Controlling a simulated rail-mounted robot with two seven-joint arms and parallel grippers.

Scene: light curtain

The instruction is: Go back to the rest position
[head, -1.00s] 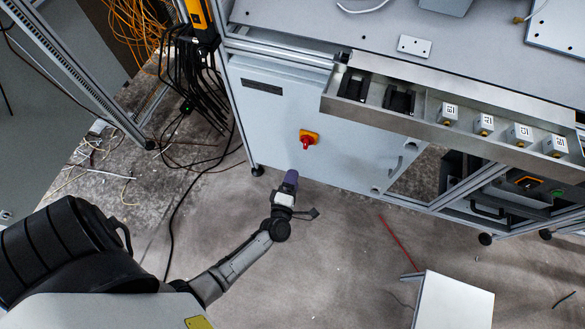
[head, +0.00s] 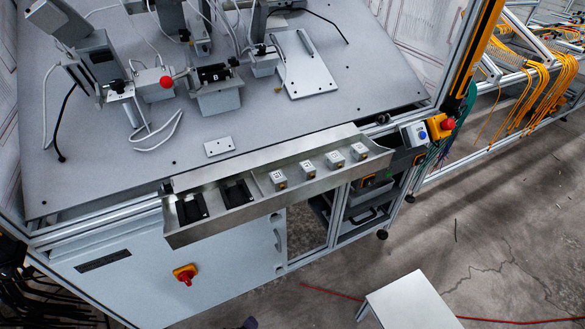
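Only a small dark purple tip (head: 248,323) shows at the bottom edge of the head view. It looks like the end of my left arm, in front of and below the grey cabinet (head: 225,268). Whether its gripper is open or shut cannot be seen, and the rest of that arm is out of the picture. My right gripper is not in view. No object is seen held.
A metal drawer tray (head: 322,182) with two black holders and several small labelled cubes sticks out under the workbench (head: 330,104). A red switch (head: 185,273) is on the cabinet front. A white-topped stand (head: 408,302) is on the floor at lower right.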

